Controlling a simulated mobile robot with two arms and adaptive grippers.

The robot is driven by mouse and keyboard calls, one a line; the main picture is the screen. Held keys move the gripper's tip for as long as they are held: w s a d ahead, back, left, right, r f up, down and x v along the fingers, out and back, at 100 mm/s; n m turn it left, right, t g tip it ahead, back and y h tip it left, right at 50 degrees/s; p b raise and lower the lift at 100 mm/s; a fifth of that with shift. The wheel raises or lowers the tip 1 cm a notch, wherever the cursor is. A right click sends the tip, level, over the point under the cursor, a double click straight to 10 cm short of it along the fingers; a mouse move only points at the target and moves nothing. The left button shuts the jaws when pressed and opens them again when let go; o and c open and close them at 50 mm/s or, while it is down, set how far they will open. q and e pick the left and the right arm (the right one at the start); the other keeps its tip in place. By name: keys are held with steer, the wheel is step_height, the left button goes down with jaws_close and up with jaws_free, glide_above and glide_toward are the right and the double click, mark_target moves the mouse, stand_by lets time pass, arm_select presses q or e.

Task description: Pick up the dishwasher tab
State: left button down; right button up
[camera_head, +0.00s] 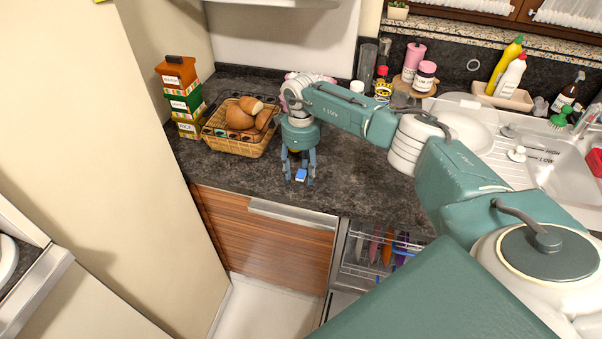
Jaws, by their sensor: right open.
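The dishwasher tab (301,175) is a small blue and white block on the dark countertop (352,178), near its front edge. My right gripper (300,180) points down over the tab, with one finger on each side of it. The fingers stand apart, and I cannot tell whether they touch the tab. My left gripper does not show.
A wicker basket of bread (238,143) stands left of the gripper, beside stacked boxes (183,103). An open dishwasher rack (378,250) lies below the counter.

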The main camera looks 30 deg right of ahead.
steer(key=c, duration=1)
steer(key=shift+r, duration=0.1)
